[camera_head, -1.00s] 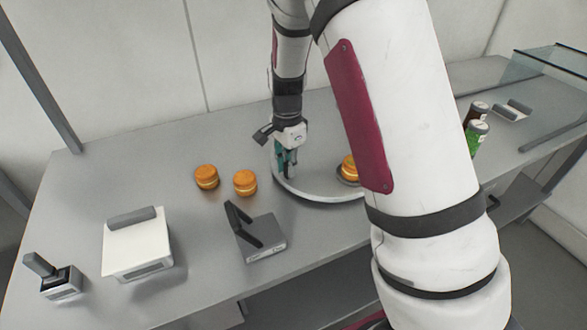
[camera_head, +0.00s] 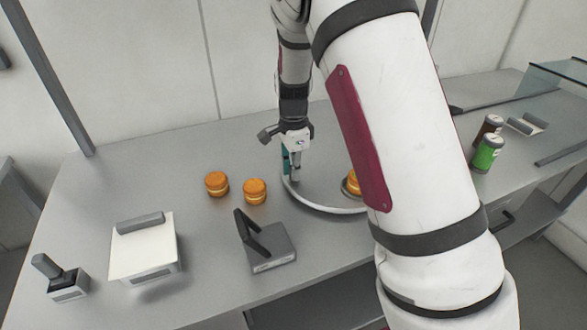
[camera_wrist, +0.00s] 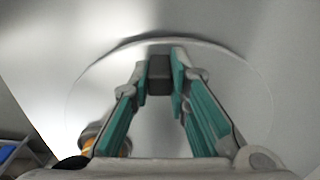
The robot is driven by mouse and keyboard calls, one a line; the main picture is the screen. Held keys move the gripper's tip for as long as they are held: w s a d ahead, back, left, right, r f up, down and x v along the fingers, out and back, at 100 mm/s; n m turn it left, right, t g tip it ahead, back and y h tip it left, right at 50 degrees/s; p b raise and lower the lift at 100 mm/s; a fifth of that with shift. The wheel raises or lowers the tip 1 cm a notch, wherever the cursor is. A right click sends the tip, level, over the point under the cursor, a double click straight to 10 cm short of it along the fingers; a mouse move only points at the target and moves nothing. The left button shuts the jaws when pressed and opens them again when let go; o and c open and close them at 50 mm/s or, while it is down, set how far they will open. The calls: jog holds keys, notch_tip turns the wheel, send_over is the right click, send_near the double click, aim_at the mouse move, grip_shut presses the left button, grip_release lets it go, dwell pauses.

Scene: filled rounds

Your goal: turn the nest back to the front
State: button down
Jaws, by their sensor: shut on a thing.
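The round turntable (camera_head: 325,203) is a pale disc with a raised rim on the grey counter, partly behind my arm. An orange filled round (camera_head: 353,183) sits in a dark nest (camera_head: 347,188) on its right part, half covered by my arm. The round also shows at the lower left of the wrist view (camera_wrist: 93,146), behind my finger. My gripper (camera_head: 291,176) points down over the left part of the turntable. In the wrist view its teal fingers (camera_wrist: 160,78) are closed on a dark grey block (camera_wrist: 159,75) on the disc.
Two orange rounds (camera_head: 217,184) (camera_head: 255,191) stand left of the turntable. In front are a grey device with a dark lever (camera_head: 272,250), a white box with a grey handle (camera_head: 143,250) and a small stamp-like device (camera_head: 62,280). Cans (camera_head: 488,153) stand at the right.

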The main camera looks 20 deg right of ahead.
jog(key=shift+w, duration=0.2)
jog(key=c, duration=1.5)
grip_release()
notch_tip(320, 180, up, 12)
jog(key=shift+s, duration=0.1)
